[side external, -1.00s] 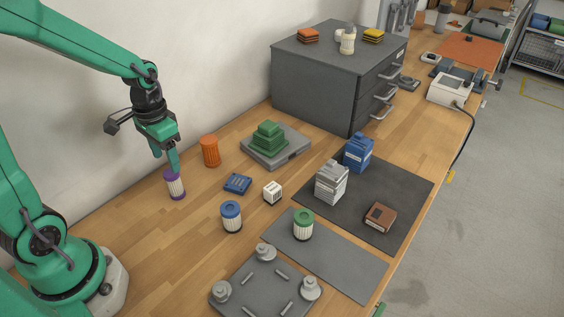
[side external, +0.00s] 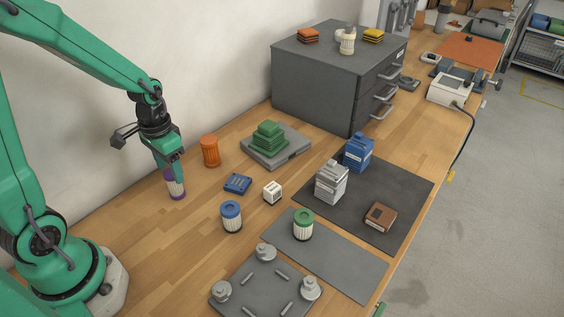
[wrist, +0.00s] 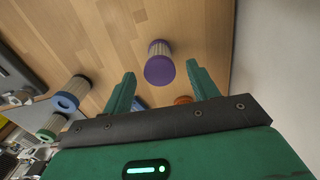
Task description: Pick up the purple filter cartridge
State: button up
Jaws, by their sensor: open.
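The purple filter cartridge (side external: 177,189) stands upright on the wooden bench at the left in the side view, with a white ribbed body. Its top is partly hidden by my gripper (side external: 169,168), which is pointed down at it. In the wrist view, the purple end of the cartridge (wrist: 159,70) shows between and just beyond the two green fingers of my gripper (wrist: 161,73). The fingers are apart, with space on both sides of the cartridge. I cannot tell whether a finger touches it.
An orange ribbed canister (side external: 210,151) stands close by, behind and to the right. The wall (side external: 110,110) is behind. Bench in front of the cartridge is clear.

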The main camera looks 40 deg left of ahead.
aim_at(171, 173)
jog(key=shift+f, duration=2.1)
jog(key=c, duration=1.1)
jog(key=shift+r, duration=0.1)
jog(key=shift+r, duration=1.9)
jog(key=s+d+r, duration=0.1)
jog(key=d+r, duration=0.1)
jog(key=d, duration=0.1)
jog(key=s+d+r, duration=0.1)
jog(key=d+r, duration=0.1)
jog(key=d, duration=0.2)
jog(key=s+d+r, duration=0.1)
jog(key=d+r, duration=0.2)
jog(key=d, duration=0.1)
jog(key=shift+s, duration=0.3)
